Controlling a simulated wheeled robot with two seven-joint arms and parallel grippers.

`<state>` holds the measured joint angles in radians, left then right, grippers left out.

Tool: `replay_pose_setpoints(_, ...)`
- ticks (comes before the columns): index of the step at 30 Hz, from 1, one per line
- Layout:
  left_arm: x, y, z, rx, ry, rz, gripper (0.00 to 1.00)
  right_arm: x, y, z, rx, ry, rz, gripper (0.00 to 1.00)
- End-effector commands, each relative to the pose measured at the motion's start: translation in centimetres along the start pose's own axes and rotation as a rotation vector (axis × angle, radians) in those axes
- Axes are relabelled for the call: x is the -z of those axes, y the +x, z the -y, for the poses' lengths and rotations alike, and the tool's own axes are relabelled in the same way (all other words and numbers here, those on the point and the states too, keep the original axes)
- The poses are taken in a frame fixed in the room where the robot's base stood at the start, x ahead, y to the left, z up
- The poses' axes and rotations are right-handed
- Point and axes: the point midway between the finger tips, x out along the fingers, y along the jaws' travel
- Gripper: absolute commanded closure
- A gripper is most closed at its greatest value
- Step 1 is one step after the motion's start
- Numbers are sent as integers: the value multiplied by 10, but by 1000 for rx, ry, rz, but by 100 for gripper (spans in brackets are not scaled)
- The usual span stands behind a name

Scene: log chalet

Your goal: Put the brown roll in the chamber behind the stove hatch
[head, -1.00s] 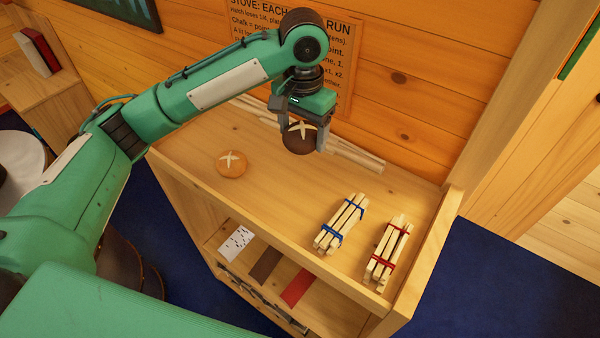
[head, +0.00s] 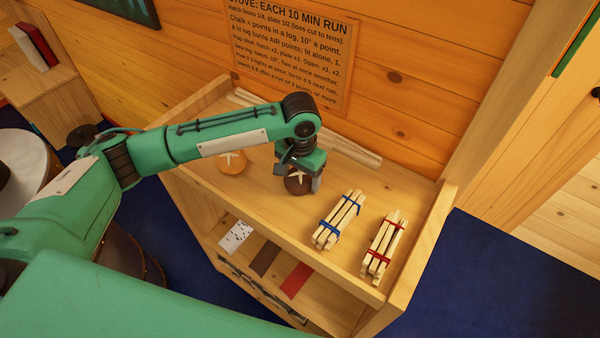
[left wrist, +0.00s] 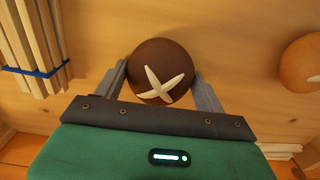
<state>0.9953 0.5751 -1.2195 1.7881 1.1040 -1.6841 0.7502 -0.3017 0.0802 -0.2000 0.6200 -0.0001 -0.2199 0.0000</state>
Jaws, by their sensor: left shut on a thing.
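The brown roll (head: 297,184), dark with a pale cross on top, is between the fingers of my left gripper (head: 298,183) at the shelf unit's top. In the left wrist view the roll (left wrist: 162,72) sits between both fingertips, and the gripper (left wrist: 161,85) is shut on it. Whether the roll touches the board is hard to tell. A lighter orange-tan roll (head: 232,162) with a similar cross lies to its left on the same top. I cannot make out the stove hatch or its chamber. My right gripper is not in view.
The wooden shelf unit (head: 345,275) holds a blue-banded stick bundle (head: 339,221) and a red-banded one (head: 384,246) to the right of the brown roll. Loose pale sticks (head: 355,152) lie along the back. A printed notice (head: 290,55) is on the wall behind.

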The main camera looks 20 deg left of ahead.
Motion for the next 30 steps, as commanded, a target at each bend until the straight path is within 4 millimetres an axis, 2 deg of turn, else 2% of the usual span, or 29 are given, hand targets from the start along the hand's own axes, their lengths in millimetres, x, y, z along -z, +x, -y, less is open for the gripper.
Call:
replay_pose_setpoints(8,0,2,0,0,-1,0,51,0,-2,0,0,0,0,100)
replay_pose_setpoints(9,0,2,0,0,0,0,21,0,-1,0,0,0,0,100)
replay_pose_setpoints(11,0,2,0,0,0,0,9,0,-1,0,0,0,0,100)
replay_pose_setpoints(12,0,2,0,0,0,0,7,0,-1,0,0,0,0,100)
replay_pose_setpoints(22,0,0,0,1,0,-1,7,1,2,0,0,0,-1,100)
replay_pose_setpoints(26,1,-17,0,-1,-1,-4,7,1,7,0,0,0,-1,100)
replay_pose_setpoints(30,2,-46,0,0,0,-5,7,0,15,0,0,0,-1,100)
